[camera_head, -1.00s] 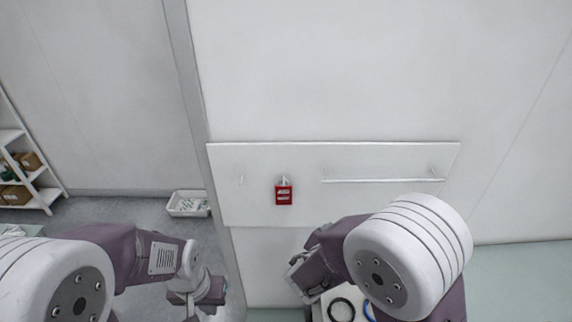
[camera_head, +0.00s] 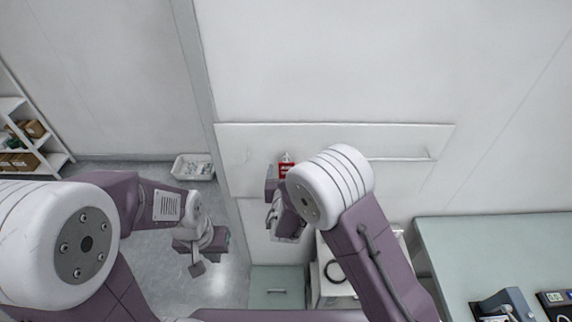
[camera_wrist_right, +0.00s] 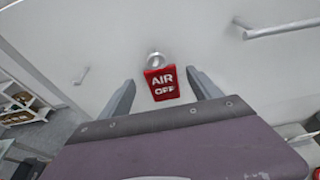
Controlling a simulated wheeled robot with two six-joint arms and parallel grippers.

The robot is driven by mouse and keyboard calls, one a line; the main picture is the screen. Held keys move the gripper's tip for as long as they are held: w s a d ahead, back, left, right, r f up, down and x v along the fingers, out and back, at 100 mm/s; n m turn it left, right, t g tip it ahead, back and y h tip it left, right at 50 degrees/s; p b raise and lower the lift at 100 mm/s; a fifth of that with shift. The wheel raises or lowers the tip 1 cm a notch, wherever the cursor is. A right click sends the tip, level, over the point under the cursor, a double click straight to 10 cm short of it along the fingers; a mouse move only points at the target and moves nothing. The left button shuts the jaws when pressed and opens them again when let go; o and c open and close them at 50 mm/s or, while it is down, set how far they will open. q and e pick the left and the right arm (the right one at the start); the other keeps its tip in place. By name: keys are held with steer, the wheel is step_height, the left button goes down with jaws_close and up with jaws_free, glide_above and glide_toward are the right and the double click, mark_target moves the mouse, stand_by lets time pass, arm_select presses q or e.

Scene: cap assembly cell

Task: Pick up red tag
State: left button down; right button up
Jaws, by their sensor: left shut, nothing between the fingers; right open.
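The red tag (camera_head: 286,169) hangs on a peg on the white wall board (camera_head: 400,143). In the head view my right wrist partly covers it. In the right wrist view the red tag (camera_wrist_right: 162,84) reads "AIR OFF" and hangs from a pale round peg end. My right gripper (camera_wrist_right: 160,90) is open, with one finger on each side of the tag in that view; I cannot tell how far in front of the tag the fingertips are. My right gripper also shows in the head view (camera_head: 271,180). My left gripper (camera_head: 197,269) is shut and empty, low at the left over the floor.
A horizontal rail (camera_head: 405,159) and an empty peg (camera_wrist_right: 81,76) are on the board on either side of the tag. A white bin (camera_head: 193,167) sits on the floor. A shelf with boxes (camera_head: 28,140) stands far left. A green bench (camera_head: 480,245) with devices is at the right.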

steer(key=shift+x, duration=1.15)
steer(key=shift+s+d, duration=0.1)
jaws_close()
steer(key=shift+r, duration=0.15)
